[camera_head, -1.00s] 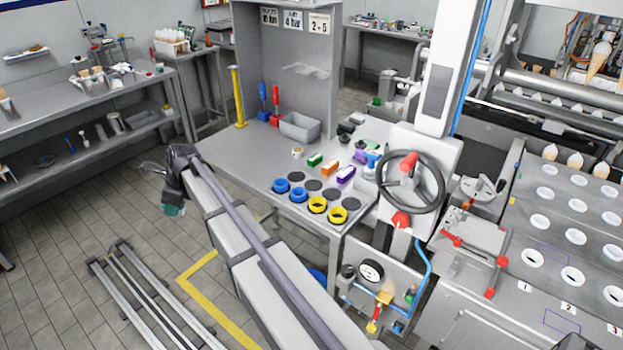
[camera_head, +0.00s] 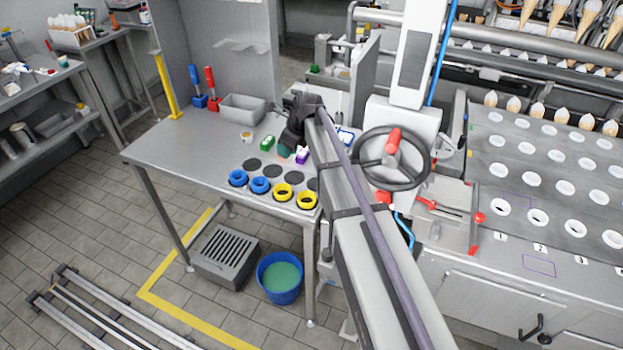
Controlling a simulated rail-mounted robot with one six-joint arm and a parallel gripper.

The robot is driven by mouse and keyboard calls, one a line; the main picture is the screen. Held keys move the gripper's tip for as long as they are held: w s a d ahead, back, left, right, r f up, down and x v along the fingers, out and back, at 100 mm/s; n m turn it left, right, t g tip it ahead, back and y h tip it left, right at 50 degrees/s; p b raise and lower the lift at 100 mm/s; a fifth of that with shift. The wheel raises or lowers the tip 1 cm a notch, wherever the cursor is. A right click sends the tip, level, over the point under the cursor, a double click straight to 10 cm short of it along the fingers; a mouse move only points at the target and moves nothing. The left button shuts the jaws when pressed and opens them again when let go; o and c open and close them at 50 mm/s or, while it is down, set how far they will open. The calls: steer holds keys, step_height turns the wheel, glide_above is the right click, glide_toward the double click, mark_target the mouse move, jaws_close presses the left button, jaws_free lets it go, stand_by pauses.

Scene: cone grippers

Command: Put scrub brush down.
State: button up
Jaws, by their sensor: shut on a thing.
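My gripper (camera_head: 288,145) is over the right part of the steel table (camera_head: 165,150), at the far end of my arm. Its jaws are mostly hidden by my own dark wrist.
Blue rings (camera_head: 238,178) and yellow rings (camera_head: 283,192) line the front edge. A handwheel (camera_head: 380,160) stands right. The table's left part is clear.

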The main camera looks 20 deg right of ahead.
steer(key=shift+d, duration=0.2)
steer(key=b, duration=0.7)
glide_above(287, 178)
steer(key=f, duration=0.7)
steer(key=shift+s+d, duration=0.4)
steer(key=shift+r, duration=0.2)
step_height(287, 178, down, 4)
steer(key=b, duration=0.3)
steer(key=shift+b, duration=0.35)
steer(key=shift+r+p, duration=0.3)
steer(key=shift+p, duration=0.05)
steer(key=shift+f, duration=0.25)
steer(key=o, duration=0.6)
steer(key=shift+r, duration=0.1)
steer(key=shift+c, duration=0.2)
